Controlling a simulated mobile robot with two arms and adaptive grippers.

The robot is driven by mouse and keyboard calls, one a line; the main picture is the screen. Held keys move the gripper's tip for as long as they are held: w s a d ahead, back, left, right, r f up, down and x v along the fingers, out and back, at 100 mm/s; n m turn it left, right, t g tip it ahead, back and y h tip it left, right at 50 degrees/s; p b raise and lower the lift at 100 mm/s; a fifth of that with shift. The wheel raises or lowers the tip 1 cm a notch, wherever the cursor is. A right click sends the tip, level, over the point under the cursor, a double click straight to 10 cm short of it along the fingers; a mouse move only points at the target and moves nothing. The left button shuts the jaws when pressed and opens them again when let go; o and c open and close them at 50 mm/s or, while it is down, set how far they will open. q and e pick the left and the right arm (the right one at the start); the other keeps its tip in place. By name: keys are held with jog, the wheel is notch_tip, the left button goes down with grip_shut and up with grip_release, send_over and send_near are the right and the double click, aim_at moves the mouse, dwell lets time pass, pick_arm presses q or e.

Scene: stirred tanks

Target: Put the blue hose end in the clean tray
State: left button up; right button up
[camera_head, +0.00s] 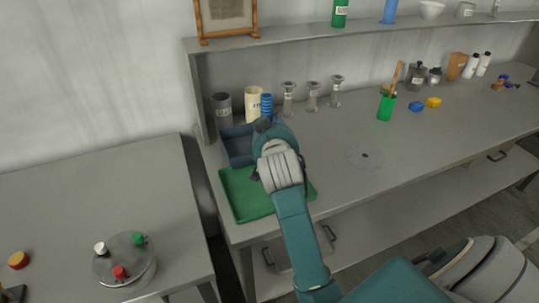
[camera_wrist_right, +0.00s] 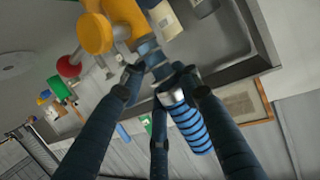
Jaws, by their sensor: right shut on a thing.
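My right gripper (camera_head: 268,128) is over the trays at the bench's left end, seen from behind. In the right wrist view its dark fingers (camera_wrist_right: 158,80) are closed around the blue hose end. The ribbed blue length (camera_wrist_right: 190,128) and a metal collar (camera_wrist_right: 171,95) show beside the fingertips; a ribbed blue piece (camera_head: 267,104) also shows above the hand in the head view. A green tray (camera_head: 243,200) lies below and in front of the hand. A dark blue tray (camera_head: 237,143) is behind and left, partly hidden. I read no label on either tray. My left gripper is out of view.
A grey cup (camera_head: 221,107) and a cream cup (camera_head: 253,104) stand behind the trays, with metal stands (camera_head: 313,96) to their right. A yellow-orange fitting (camera_wrist_right: 125,15) is close to the fingers. The bench's middle is mostly clear. A lidded tank (camera_head: 124,262) stands at left.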

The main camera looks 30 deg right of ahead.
notch_tip(320, 180, down, 9)
jog(key=shift+f, duration=0.1)
dwell(0.3)
jog(key=shift+f, duration=0.2)
jog(key=o, duration=1.3)
